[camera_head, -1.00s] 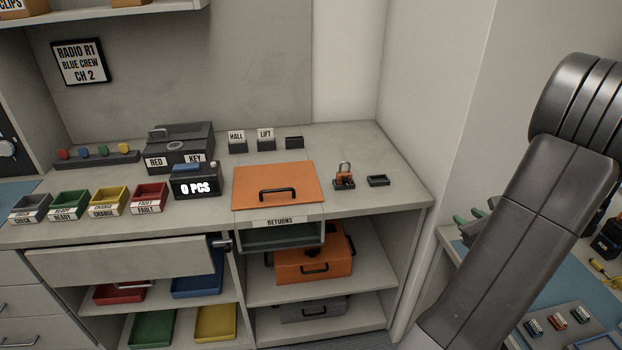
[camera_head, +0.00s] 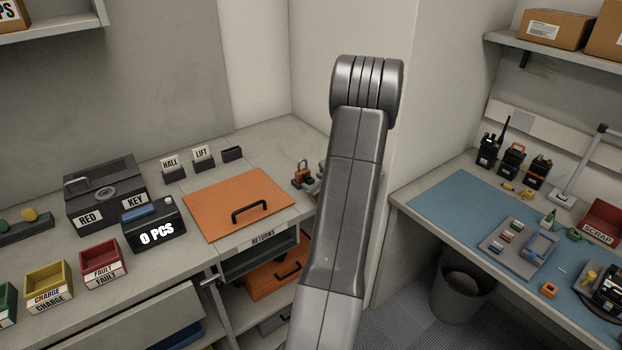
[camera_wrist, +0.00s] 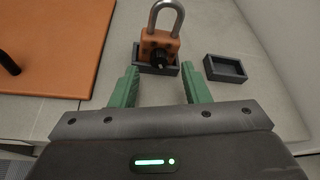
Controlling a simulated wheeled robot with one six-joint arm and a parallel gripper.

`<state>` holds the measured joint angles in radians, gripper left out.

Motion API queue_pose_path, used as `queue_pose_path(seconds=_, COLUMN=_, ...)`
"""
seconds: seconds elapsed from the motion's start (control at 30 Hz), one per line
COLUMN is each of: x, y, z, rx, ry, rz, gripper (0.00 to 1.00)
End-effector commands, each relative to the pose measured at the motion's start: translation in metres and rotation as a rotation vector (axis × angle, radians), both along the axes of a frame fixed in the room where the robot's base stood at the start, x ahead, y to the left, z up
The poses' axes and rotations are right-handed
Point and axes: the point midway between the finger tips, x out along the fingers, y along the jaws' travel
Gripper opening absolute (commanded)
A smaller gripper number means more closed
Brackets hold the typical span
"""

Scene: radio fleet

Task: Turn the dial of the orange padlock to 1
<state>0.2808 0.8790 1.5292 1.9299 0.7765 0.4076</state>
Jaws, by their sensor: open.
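The orange padlock (camera_wrist: 160,43) stands upright in a dark holder (camera_wrist: 171,71) on the grey counter, its metal shackle on top. Its black dial (camera_wrist: 158,58) faces my gripper; the number on it is too small to read. My gripper (camera_wrist: 160,78) is open, with its green fingers apart and nothing between them. In the wrist view the padlock is just beyond the fingertips, roughly centred between them. In the head view the padlock (camera_head: 302,170) shows left of my arm, with a bit of a green finger beside it.
A small empty dark tray (camera_wrist: 225,69) is right of the padlock. An orange panel with a black handle (camera_head: 238,203) lies on the counter to the left. A wall (camera_head: 420,90) rises right of the counter. A blue-matted bench (camera_head: 460,205) stands farther right.

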Motion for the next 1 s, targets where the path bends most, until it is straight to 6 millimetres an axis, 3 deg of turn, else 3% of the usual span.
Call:
queue_pose_path(seconds=0.2, x=0.015, y=0.009, z=-0.006, rx=0.000, ry=-0.001, rz=0.002, gripper=0.42)
queue_pose_path(seconds=0.53, x=0.018, y=0.010, z=-0.008, rx=0.000, ry=-0.001, rz=0.001, gripper=0.42)
queue_pose_path(seconds=0.77, x=0.018, y=0.010, z=-0.008, rx=0.000, ry=-0.001, rz=0.001, gripper=0.00)
queue_pose_path(seconds=1.0, x=0.018, y=0.010, z=-0.011, rx=-0.013, ry=-0.011, rz=0.001, gripper=0.00)
